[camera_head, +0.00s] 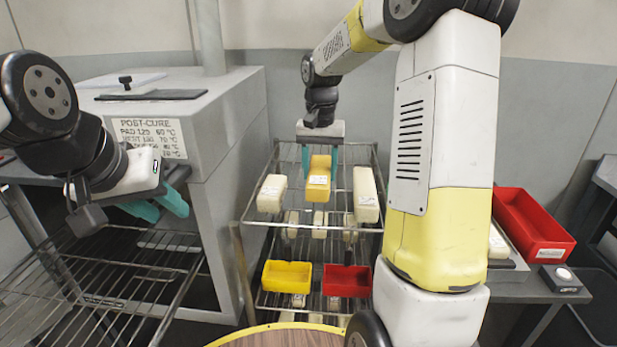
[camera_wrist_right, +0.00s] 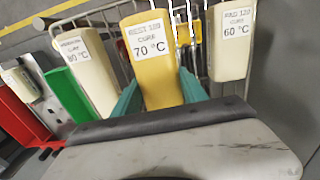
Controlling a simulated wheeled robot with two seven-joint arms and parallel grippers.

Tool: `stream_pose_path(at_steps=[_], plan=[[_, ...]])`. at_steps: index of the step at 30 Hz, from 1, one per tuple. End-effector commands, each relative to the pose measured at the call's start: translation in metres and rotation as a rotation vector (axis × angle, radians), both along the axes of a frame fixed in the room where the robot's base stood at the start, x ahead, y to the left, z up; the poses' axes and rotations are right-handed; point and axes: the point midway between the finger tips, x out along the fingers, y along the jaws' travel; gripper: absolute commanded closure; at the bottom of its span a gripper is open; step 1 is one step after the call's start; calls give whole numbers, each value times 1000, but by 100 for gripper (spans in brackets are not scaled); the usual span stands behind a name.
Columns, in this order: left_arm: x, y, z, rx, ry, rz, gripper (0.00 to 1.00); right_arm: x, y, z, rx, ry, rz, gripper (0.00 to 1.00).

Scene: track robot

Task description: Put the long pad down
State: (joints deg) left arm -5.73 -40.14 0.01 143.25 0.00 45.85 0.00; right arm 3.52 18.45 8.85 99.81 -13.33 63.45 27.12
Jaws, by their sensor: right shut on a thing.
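My right gripper (camera_head: 320,165) is shut on a yellow block (camera_head: 318,180) over the top shelf of the wire rack (camera_head: 282,226). Its teal fingers flank the block, whose label in the wrist view (camera_wrist_right: 152,60) reads 70 °C. I cannot tell whether the block touches the shelf. Cream blocks stand apart on both sides, a shorter one (camera_head: 271,193) at left and a longer one (camera_head: 366,195) at right. In the wrist view a cream block (camera_wrist_right: 232,45) is labelled PAD 120, 60 °C, and another (camera_wrist_right: 88,70) 80 °C. My left gripper (camera_head: 160,208) is open and empty.
A grey post-cure oven (camera_head: 225,130) stands left of the rack. A wire shelf (camera_head: 110,270) lies below my left gripper. Yellow (camera_head: 287,275) and red (camera_head: 347,281) bins sit low in the rack. A larger red bin (camera_head: 535,225) is at right.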

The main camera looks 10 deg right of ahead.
Motion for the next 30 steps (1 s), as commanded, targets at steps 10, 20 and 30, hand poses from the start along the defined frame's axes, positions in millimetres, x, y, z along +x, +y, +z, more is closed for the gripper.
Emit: stream_pose_path(at_steps=[10, 20, 30], plan=[[0, 0, 0, 0, 1, 0, 64, 0, 0, -38, -1, 1, 1, 91], [0, 0, 0, 0, 1, 0, 64, 0, 0, -43, 0, -1, 1, 91], [0, 0, 0, 0, 1, 0, 64, 0, 0, -45, 0, -1, 1, 28]])
